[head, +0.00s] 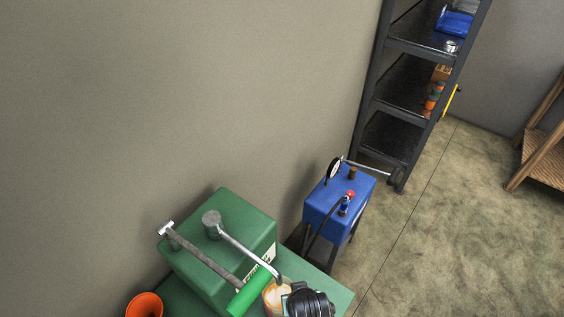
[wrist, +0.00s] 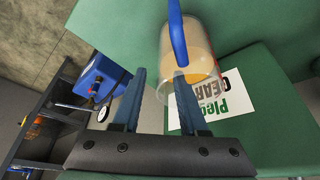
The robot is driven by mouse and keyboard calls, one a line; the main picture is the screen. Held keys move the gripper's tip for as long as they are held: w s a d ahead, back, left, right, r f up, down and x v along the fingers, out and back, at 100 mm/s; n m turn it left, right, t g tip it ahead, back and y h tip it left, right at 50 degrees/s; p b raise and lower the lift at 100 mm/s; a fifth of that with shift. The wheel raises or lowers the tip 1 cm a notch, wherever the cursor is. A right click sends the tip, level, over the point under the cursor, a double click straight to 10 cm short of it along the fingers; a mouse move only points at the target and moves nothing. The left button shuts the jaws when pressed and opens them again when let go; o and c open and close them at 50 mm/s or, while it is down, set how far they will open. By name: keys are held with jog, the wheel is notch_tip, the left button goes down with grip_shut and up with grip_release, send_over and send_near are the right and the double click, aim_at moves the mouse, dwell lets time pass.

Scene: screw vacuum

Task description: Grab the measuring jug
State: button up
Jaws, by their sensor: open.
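The measuring jug is a clear, rounded vessel with a blue handle and a tan tint inside. In the wrist view the jug (wrist: 203,62) stands at the upper middle on a green surface, its handle side toward my gripper. My gripper (wrist: 160,72) is open with nothing between its fingers. Its right fingertip overlaps the jug near the lower end of the handle; I cannot tell whether they touch. The left finger is clear of the jug. In the head view the jug (head: 275,297) shows at the bottom, partly hidden by a green cylinder and dark parts of my arm.
A green box (head: 225,220) with metal tools on top stands beside the jug. A white lettered sign (wrist: 205,103) is near it. An orange funnel (head: 145,305) is at lower left. A blue machine (head: 338,198) and dark shelf (head: 400,90) stand beyond; floor at right is open.

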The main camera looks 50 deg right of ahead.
jog(key=shift+x, duration=2.15)
jog(key=shift+w, duration=0.15)
grip_shut()
